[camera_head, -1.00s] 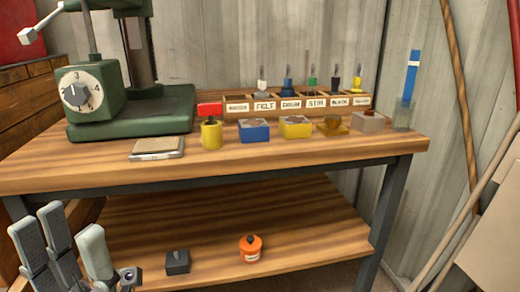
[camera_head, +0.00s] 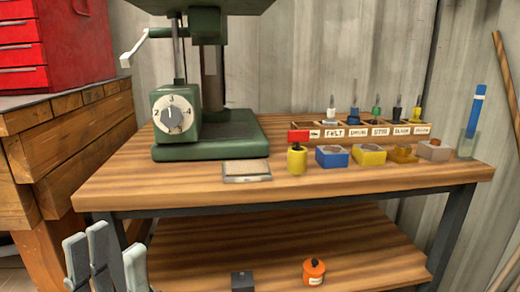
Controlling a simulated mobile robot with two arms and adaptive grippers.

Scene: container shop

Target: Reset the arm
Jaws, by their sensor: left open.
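My left gripper (camera_head: 104,262) is at the lower left, in front of the workbench's left end and below its top. Its grey fingers point up, stand apart and hold nothing that I can see. Its lower part is cut off by the frame's bottom edge. My right gripper is not in view.
A wooden workbench (camera_head: 330,188) carries a green drill press (camera_head: 208,140), a labelled wooden rack (camera_head: 362,133) and several small blocks. Its lower shelf holds an orange pot (camera_head: 314,270) and a dark block (camera_head: 242,281). A red tool chest (camera_head: 18,48) stands at the left.

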